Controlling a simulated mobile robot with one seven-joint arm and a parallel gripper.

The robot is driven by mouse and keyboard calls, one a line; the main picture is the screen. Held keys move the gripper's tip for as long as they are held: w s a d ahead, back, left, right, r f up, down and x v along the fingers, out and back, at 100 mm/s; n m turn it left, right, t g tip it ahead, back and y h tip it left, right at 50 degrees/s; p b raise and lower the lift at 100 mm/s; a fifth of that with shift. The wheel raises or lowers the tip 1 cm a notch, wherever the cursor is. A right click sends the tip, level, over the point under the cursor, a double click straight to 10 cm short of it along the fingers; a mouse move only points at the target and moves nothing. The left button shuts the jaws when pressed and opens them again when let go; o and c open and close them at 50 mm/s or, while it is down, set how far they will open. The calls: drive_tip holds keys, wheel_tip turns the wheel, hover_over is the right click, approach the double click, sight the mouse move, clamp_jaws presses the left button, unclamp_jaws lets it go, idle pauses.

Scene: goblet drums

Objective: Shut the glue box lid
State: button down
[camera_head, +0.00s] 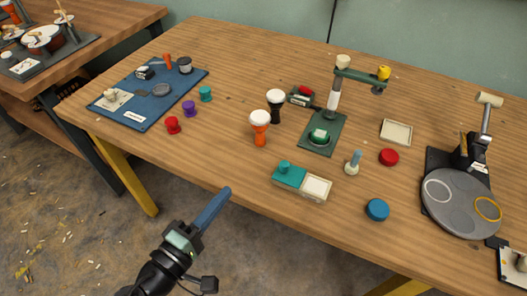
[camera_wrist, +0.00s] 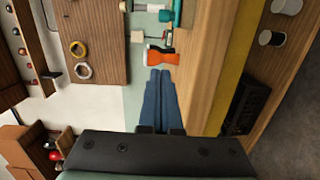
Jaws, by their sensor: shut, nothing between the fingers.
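The glue box (camera_head: 313,197) is a small cream box near the front middle of the table in the head view. Its teal lid (camera_head: 293,178) with a round knob covers the left part. The right part is uncovered and shows a pale inside. My gripper (camera_head: 227,191) has long blue fingers and is shut and empty. It is in front of the table's front edge, left of the glue box and apart from it. In the wrist view my gripper (camera_wrist: 160,72) shows its fingers together; I cannot make out the glue box there.
Two goblet drums (camera_head: 260,125) stand behind the box. A green stand (camera_head: 321,137) is behind it, and a small peg (camera_head: 352,163), a red disc (camera_head: 389,157) and a blue disc (camera_head: 377,209) are to its right. The table front left of the box is clear.

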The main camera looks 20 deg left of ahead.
sight(290, 171)
drive_tip(key=w, duration=0.6)
drive_tip(key=w+d, duration=0.1)
drive_tip(key=w, duration=0.2)
drive_tip(key=shift+w+d, duration=0.1)
drive_tip(key=shift+w, duration=0.3)
drive_tip(key=d, duration=0.2)
drive_tip(key=shift+w+d, duration=0.15)
drive_tip(key=shift+d, duration=0.15)
drive_tip(key=shift+w+d+f, duration=0.1)
drive_tip(key=shift+d, duration=0.6)
drive_tip(key=shift+d, duration=0.1)
drive_tip(key=d, duration=0.7)
